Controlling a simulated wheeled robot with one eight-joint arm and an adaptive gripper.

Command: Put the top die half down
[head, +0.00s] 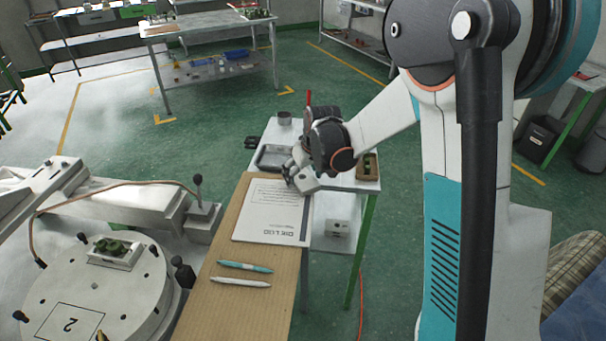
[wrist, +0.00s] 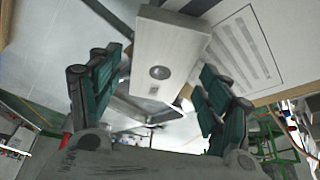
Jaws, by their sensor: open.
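The top die half is a pale grey metal block (wrist: 172,45) with a round hole in its face. In the wrist view it lies between and beyond the fingertips, with a gap visible on both sides. My gripper (wrist: 160,68) is open around it. In the head view the block (head: 305,182) shows just below my gripper (head: 296,172), by the top of the printed sheet and the edge of the small table; the wrist hides part of it. Another die half (head: 117,259) with green pieces on it sits on the round plate marked 2.
A clipboard-like printed sheet (head: 272,213) and two pens (head: 243,267) lie on the brown board (head: 215,315). The small table holds a grey tray (head: 272,157), a cup (head: 285,118) and a brown box (head: 369,168). A lever (head: 198,190) stands left of the board.

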